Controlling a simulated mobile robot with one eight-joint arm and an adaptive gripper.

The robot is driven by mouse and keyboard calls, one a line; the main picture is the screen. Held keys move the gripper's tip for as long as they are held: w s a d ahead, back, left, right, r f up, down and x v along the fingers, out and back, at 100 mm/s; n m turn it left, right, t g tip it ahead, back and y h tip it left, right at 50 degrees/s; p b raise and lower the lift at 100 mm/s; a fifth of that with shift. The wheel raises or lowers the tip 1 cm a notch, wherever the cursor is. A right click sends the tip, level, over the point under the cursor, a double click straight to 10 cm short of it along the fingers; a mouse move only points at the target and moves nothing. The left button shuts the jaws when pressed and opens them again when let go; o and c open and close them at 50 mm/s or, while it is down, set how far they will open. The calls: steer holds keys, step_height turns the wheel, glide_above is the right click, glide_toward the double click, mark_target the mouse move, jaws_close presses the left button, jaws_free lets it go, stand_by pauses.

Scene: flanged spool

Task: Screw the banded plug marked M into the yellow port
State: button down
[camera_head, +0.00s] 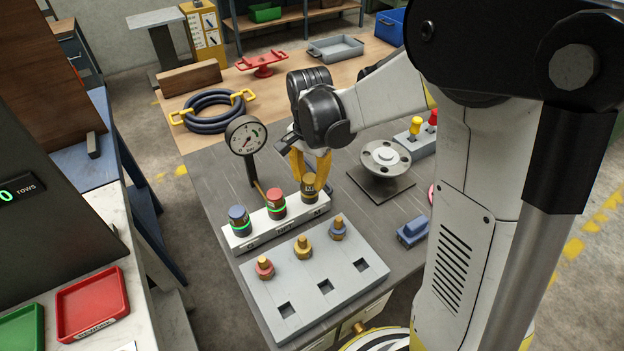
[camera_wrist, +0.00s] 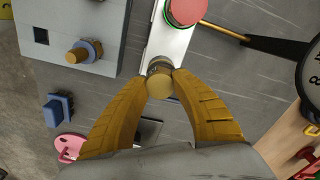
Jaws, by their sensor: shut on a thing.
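In the wrist view, the plug (camera_wrist: 160,82) sits between the fingertips (camera_wrist: 161,74), over the strip's end. The yellow port is hidden under the plug and fingers, so I cannot tell how deep the plug sits. A blue plug (camera_head: 239,220) and a red plug (camera_head: 277,204) stand in the same strip with green rings lit around them.
A grey block (camera_head: 320,285) with several square holes and red, yellow and blue threaded fittings lies in front. A gauge (camera_head: 246,135) stands behind the strip at left. A round flanged spool (camera_head: 386,157) is to the right. A blue block (camera_head: 413,231) lies on the table.

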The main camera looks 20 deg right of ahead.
steer(key=m, duration=0.4)
steer(key=shift+f+m, duration=0.2)
steer(key=shift+m, duration=0.5)
steer(key=m, duration=1.2)
steer(key=shift+s+f+b, duration=0.1)
steer(key=shift+b, duration=0.2)
steer(key=c, duration=1)
jaws_free()
